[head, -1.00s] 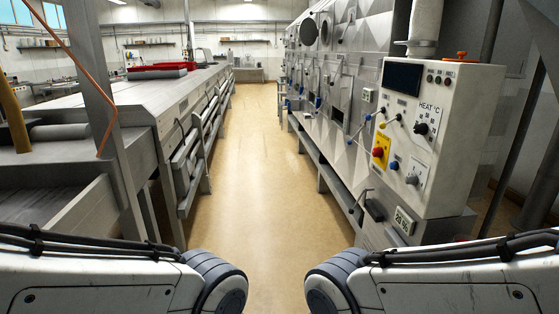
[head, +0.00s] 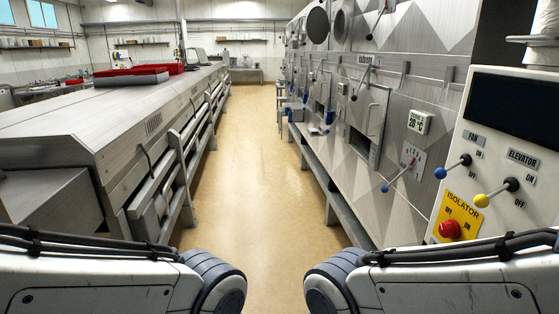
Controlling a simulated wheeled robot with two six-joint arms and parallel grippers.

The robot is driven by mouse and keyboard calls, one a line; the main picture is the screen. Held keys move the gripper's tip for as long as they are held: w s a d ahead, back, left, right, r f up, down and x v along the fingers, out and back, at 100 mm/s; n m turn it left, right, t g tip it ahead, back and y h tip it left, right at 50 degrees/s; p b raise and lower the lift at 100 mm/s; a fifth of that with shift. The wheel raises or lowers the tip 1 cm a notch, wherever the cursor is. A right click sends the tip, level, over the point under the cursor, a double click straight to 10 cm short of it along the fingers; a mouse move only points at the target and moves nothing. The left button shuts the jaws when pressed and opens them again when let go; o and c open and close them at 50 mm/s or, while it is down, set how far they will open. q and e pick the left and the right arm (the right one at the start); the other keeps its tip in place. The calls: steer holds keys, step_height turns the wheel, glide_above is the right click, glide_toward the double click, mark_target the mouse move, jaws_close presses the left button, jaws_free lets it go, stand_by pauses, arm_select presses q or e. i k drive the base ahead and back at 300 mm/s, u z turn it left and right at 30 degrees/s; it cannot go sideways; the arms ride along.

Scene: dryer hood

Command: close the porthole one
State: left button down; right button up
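A dark round porthole disc (head: 318,25) with a pale rim shows high on the grey metal dryer wall, on the right side of the aisle. A second round shape (head: 340,25), narrower from this angle, is just right of it. I cannot tell which is a cover and which an opening, or how far any cover stands open. Both are well ahead of me. Only my two white arm links show at the bottom corners; both grippers are out of view.
The dryer wall carries a rectangular hatch (head: 368,125), several levers and a display (head: 418,121). A control panel (head: 500,150) with a red isolator button (head: 450,229) stands close on the right. A long metal bench (head: 110,110) lines the left. The tan aisle floor (head: 255,170) is clear.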

mark_target(318, 26)
steer(key=i, duration=3.85)
